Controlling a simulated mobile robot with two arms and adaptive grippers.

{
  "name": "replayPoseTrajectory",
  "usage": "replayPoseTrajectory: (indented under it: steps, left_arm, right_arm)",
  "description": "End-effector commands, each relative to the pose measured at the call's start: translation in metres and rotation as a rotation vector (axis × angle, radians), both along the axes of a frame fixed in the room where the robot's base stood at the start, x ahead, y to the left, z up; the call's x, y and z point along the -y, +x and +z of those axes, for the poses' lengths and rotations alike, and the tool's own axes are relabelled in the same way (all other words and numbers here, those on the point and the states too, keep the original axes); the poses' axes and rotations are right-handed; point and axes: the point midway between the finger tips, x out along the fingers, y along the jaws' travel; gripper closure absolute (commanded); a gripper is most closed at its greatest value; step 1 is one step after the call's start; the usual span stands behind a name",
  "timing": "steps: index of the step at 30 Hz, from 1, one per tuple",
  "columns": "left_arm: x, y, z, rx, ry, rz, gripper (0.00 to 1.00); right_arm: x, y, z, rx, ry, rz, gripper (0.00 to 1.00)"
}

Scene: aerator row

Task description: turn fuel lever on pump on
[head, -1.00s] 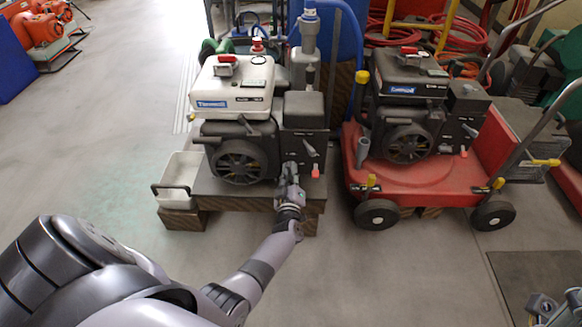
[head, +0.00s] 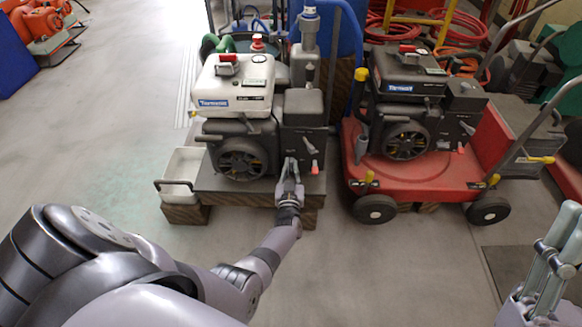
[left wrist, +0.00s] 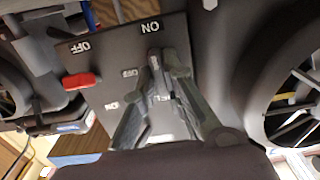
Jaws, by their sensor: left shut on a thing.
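The pump (head: 235,97) with the white tank stands on a wooden base left of centre in the head view. Its dark control panel (left wrist: 190,30) fills the middle of the left wrist view, with upside-down ON and OFF marks. My left gripper (head: 289,163) reaches the panel's lower left part. In the wrist view its fingers (left wrist: 158,62) are closed around a dark lever, which they mostly hide. A partly covered label lies between the fingers. A red-tipped lever (left wrist: 80,81) sits apart to the left; it also shows in the head view (head: 315,168). My right gripper (head: 548,255) is at the lower right edge, far from the pump.
A second engine (head: 405,105) stands on a red wheeled cart (head: 415,175) to the right. A white bin (head: 182,170) sits left of the pump. Hoses (head: 460,30) hang behind. The floor in front and left is clear.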

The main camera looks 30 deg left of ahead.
Motion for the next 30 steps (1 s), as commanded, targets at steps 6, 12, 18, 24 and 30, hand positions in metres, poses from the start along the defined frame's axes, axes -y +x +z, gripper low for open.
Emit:
replayPoseTrajectory:
  steps: [6,12,18,24,30]
  left_arm:
    - [-0.0021,0.0031,0.0048,-0.007,0.029,0.0,1.0]
    - [-0.0022,0.0032,0.0051,-0.009,0.032,0.0,1.0]
    - [-0.0023,0.0034,0.0053,-0.008,0.033,0.0,0.87]
    - [-0.0025,0.0034,0.0056,-0.008,0.032,0.001,0.74]
    - [-0.0026,0.0028,0.0051,-0.007,0.031,0.002,0.69]
  right_arm:
    - [-0.0007,0.0031,-0.0015,-0.018,-0.006,-0.001,0.6]
    - [-0.0007,0.0033,-0.0015,-0.019,-0.006,-0.001,0.6]
    - [-0.0007,0.0032,-0.0014,-0.019,-0.006,-0.001,0.6]
    - [-0.0007,0.0031,-0.0013,-0.018,-0.006,-0.001,0.6]
    - [-0.0006,0.0031,-0.0012,-0.018,-0.006,-0.001,0.6]
